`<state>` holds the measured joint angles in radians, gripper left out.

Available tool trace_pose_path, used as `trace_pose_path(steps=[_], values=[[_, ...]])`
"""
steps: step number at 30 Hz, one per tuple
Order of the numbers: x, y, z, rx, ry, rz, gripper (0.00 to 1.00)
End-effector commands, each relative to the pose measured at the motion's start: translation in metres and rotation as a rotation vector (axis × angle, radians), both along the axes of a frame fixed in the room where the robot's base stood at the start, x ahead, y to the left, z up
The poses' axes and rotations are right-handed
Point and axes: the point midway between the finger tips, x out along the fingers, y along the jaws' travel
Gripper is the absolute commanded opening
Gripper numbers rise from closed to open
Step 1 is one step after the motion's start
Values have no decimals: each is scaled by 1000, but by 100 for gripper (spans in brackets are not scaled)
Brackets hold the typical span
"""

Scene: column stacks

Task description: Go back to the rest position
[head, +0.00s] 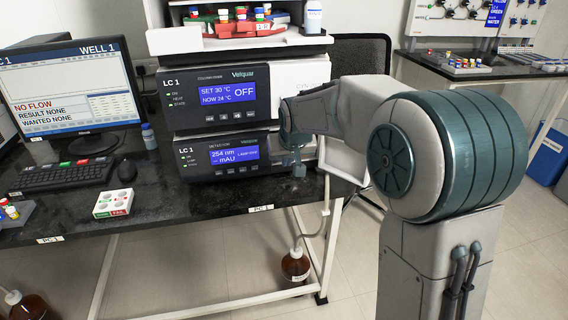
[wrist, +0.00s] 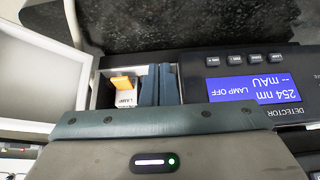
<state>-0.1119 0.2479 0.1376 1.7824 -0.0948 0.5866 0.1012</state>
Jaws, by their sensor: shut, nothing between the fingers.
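My gripper (head: 298,168) is at the right end of the lower detector unit (head: 200,173) in the head view, with my arm folded behind it. In the wrist view my gripper's fingers (wrist: 158,85) are together with nothing between them. I cannot tell whether the fingers touch the switch or the recess wall. The detector screen (wrist: 258,88) appears upside down in the wrist view and reads 254 nm, -- mAU, LAMP OFF.
The column unit (head: 222,100) stands on the detector, with a tray of bottles (head: 240,28) on top. A white panel (wrist: 35,85) borders the recess. A brown bottle (head: 295,264) stands on the floor.

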Motion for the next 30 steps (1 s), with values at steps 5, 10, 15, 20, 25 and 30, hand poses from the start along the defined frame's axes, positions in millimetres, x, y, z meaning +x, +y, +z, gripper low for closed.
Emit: trace_pose_path(steps=[5, 10, 15, 20, 25, 30], values=[[-15, 1, 25, 1, -2, 6, 0], [-24, -5, 38, -2, 4, 0, 0], [-65, -31, 71, -22, 38, -34, 0], [-135, -68, 105, -42, 104, -90, 0], [-214, -100, 128, -45, 178, -149, 0], [-277, -118, 136, -34, 239, -193, 0]])
